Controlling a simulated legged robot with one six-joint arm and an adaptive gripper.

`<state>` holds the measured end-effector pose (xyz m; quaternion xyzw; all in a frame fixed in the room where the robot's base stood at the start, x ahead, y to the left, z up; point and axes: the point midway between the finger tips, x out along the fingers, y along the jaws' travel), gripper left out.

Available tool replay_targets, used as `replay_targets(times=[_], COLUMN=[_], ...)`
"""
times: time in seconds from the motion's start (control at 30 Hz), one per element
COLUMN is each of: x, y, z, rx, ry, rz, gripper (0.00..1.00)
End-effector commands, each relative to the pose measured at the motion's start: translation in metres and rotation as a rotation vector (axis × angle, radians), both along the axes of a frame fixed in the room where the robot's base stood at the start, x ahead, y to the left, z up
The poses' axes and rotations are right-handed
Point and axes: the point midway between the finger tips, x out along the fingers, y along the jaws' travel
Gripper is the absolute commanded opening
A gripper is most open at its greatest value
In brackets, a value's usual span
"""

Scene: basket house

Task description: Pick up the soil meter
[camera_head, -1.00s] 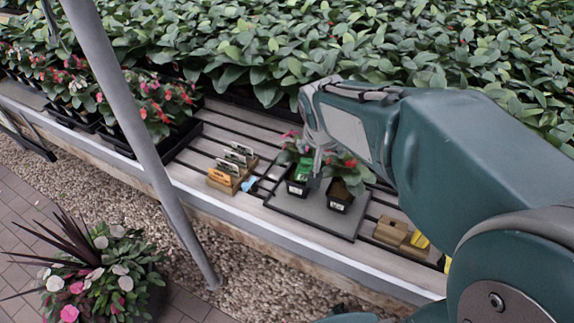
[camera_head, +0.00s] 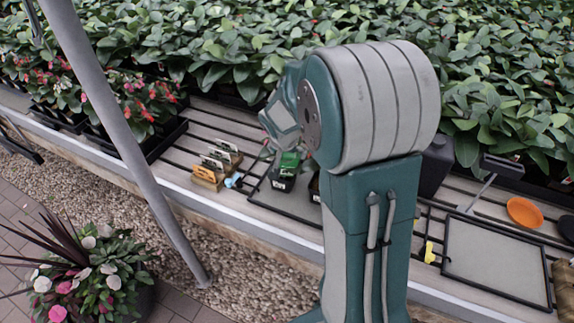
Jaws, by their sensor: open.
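A small green object (camera_head: 290,158) stands at a black pot on a tray in the middle of the bench. It may be the soil meter, but it is too small to tell. My gripper (camera_head: 270,143) is just left of and above it, at the far side of my wrist. It is open, and its fingers are largely hidden. I cannot tell whether it touches the plant leaves beside the green object. My arm covers the right part of the tray.
Wooden blocks with upright labels (camera_head: 207,172) and a small blue item (camera_head: 234,180) lie to the left. A yellow item (camera_head: 429,252), a framed grey tray (camera_head: 495,262) and an orange dish (camera_head: 525,212) are right. A slanted pole (camera_head: 128,140) stands left.

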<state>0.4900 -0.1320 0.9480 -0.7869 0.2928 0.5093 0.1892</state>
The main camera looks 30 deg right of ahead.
Motion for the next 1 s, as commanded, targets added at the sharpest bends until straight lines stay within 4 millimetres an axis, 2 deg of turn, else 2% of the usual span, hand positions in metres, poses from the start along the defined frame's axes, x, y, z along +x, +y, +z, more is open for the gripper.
replay_targets(times=[0.03,0.2,0.53,0.57,0.6,0.67,0.7,0.83,0.87,1.0], x=[0.003,0.012,0.014,0.014,0.014,0.014,0.014,0.014,0.014,0.014], y=[-0.002,-0.008,-0.010,-0.010,-0.010,-0.010,-0.010,-0.010,-0.010,-0.010], z=[-0.009,-0.030,-0.036,-0.036,-0.036,-0.036,-0.036,-0.036,-0.036,-0.037], rx=[0.001,0.000,0.000,0.000,0.000,0.000,0.000,0.000,0.000,0.000], ry=[0.006,0.004,0.002,0.002,0.002,0.002,0.002,0.002,0.002,0.002], rz=[0.001,0.000,0.001,0.001,0.001,0.001,0.001,0.001,0.001,0.001], gripper=[1.00,1.00,1.00,0.87,0.69,0.42,0.32,0.32,0.24,0.24])
